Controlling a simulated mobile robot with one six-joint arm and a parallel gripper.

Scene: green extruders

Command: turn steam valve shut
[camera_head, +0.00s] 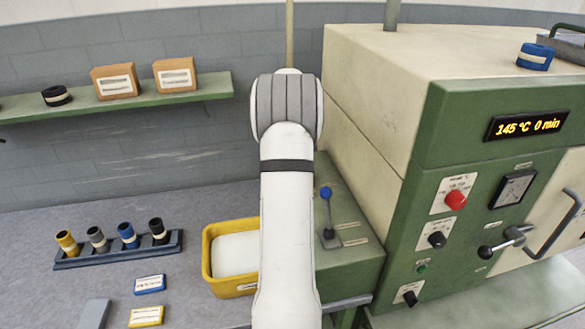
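A green and cream machine stands at the right, with several controls on its front, and I cannot tell for sure which is the steam valve. There is a red knob (456,199), a black knob (438,240) and a lower black knob (410,298). A lever with a blue ball end (327,195) stands upright on a green ledge (352,262) left of the front. A black-ended crank handle (503,239) is at the right. The small labels are unreadable. My white arm crosses the middle; my gripper is not visible.
A display (527,125) reads 145 °C 0 min. A yellow bin (212,270) stands partly behind my arm. A green shelf (150,105) holds boxes. A door handle (562,225) projects at right.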

